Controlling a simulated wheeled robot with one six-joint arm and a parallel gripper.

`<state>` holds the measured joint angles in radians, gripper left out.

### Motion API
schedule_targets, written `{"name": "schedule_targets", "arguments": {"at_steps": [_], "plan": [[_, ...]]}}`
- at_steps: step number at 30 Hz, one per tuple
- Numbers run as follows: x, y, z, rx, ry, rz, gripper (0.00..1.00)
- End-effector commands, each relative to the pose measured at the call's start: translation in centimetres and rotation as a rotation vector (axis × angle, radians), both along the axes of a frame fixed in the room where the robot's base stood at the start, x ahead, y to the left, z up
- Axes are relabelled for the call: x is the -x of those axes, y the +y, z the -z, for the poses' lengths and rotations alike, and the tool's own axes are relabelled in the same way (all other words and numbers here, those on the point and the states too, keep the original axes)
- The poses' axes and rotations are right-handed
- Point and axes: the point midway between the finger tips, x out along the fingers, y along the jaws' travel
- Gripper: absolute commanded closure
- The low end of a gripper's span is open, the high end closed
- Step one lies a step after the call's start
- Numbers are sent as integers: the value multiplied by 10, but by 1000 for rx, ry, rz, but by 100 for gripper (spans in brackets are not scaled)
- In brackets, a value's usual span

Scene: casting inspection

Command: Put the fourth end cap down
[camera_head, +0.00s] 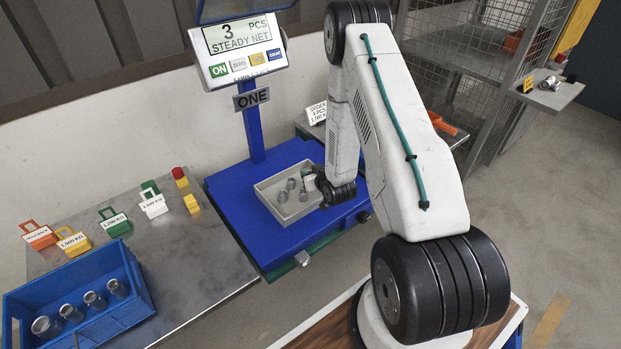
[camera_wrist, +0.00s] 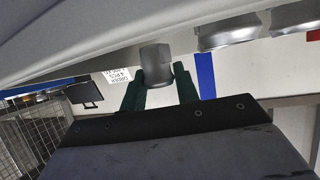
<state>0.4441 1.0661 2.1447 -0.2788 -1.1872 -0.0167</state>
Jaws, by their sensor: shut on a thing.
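In the wrist view my gripper (camera_wrist: 160,84) has its dark green fingers shut on a grey metal end cap (camera_wrist: 156,60). In the head view my gripper (camera_head: 314,181) is at the right side of a light grey tray (camera_head: 262,190), low over it. Grey end caps (camera_head: 282,197) lie inside the tray; two also show at the top of the wrist view (camera_wrist: 228,32). The tray stands on the blue scale platform (camera_head: 232,192). I cannot tell whether the held cap touches the tray floor. The scale display (camera_head: 243,37) reads 3 PCS, STEADY NET.
A blue crate (camera_head: 136,312) with several metal caps stands at the lower left. An order card (camera_head: 316,112) stands behind the scale. A wire-mesh shelf (camera_head: 470,60) is at the right.

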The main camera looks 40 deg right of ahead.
Motion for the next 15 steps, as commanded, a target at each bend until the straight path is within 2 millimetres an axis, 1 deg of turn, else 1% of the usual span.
{"name": "schedule_targets", "arguments": {"at_steps": [1,4,15], "plan": [[1,0,9,-1,2,0,95],[1,0,21,-1,1,0,95],[1,0,26,0,0,0,95]]}}
